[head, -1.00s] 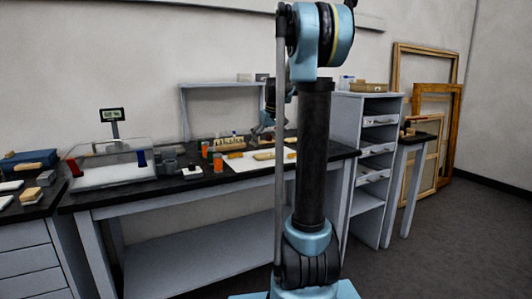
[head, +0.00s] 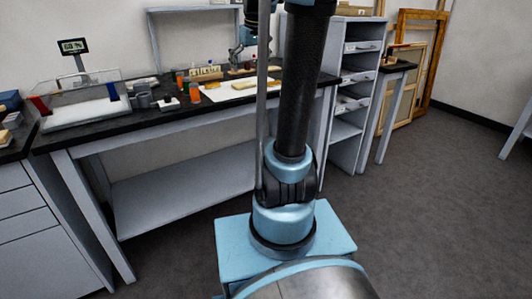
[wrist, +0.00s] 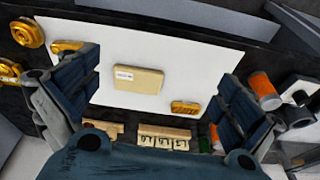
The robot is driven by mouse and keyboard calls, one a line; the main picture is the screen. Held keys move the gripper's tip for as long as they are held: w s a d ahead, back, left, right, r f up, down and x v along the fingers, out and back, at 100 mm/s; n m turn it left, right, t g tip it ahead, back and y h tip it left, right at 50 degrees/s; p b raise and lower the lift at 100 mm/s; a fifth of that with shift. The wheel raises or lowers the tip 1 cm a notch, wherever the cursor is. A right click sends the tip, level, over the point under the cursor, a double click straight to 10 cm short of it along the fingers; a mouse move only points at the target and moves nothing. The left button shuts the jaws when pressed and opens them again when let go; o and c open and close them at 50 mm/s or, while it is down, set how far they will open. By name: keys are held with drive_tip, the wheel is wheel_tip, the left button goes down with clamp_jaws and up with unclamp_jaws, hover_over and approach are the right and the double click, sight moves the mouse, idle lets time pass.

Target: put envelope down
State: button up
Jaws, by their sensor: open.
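The envelope (wrist: 137,78) is a small tan packet with a white label. It lies flat on a white sheet (wrist: 202,55) between my fingers in the wrist view, with a gap on each side. In the head view the envelope (head: 243,86) shows on the sheet on the black bench top. My gripper (wrist: 160,75) is open and empty, above the sheet. In the head view my gripper (head: 236,55) is small and partly hidden by my arm.
Gold fragments (wrist: 67,46) (wrist: 186,107) lie on the sheet near the envelope. Numbered blocks (wrist: 164,139) and an orange jar (wrist: 264,91) stand close to my fingers. In the head view, a clear-walled balance (head: 84,106) stands left; a shelf unit (head: 350,85) stands right.

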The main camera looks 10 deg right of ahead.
drive_tip(key=s+f+m, duration=0.1)
drive_tip(key=s+f, duration=1)
drive_tip(key=s, duration=0.4)
drive_tip(key=s+f+m, duration=0.1)
drive_tip(key=s+f, duration=1.1)
drive_tip(key=s, duration=0.4)
drive_tip(key=shift+s+a+m+g+h, duration=0.3)
drive_tip(key=shift+m+h, duration=0.1)
